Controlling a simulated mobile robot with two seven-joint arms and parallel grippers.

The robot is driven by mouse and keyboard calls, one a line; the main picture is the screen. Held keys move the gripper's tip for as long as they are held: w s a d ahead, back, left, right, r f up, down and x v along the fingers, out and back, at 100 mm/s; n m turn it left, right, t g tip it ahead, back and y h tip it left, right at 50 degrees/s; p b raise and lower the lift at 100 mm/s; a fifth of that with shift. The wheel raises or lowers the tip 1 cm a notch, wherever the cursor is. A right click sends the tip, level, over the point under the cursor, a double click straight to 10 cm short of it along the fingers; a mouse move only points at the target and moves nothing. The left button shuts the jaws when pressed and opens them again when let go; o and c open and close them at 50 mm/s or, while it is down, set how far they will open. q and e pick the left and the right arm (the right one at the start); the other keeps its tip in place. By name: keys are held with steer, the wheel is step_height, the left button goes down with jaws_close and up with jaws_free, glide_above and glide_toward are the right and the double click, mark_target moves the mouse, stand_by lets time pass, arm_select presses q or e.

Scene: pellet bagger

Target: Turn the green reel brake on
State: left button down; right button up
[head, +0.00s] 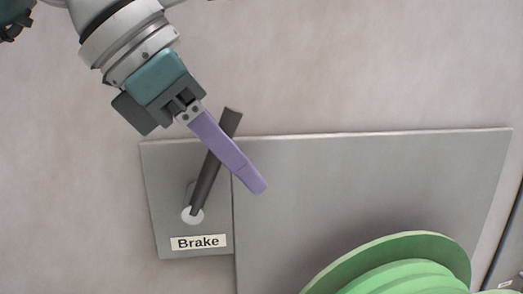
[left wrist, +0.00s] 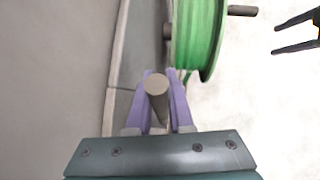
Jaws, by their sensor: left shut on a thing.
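The brake lever (head: 207,178) is a dark bar on a round pale pivot, above a label reading "Brake" (head: 198,242). It leans up and to the right in the head view. My left gripper (head: 258,186) reaches in from the upper left, its purple fingers crossing the lever's upper half. In the left wrist view the lever's round end (left wrist: 157,86) sits between the two purple fingers, which are shut on it. The green reel (head: 390,262) is at the lower right, and it also shows in the left wrist view (left wrist: 198,38).
A grey panel (head: 330,185) stands behind the lever and reel, against a plain pale wall. A rod (left wrist: 242,11) sticks out from the reel.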

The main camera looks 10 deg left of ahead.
arm_select(q)
steer(key=shift+d+f+y, duration=0.25)
steer(key=shift+f+y, duration=0.05)
steer(key=shift+y, duration=0.3)
steer(key=c, duration=0.8)
jaws_free()
steer(key=p+v, duration=0.3)
steer(key=v, duration=0.6)
steer(key=shift+r, duration=0.45)
steer(key=shift+a, duration=0.15)
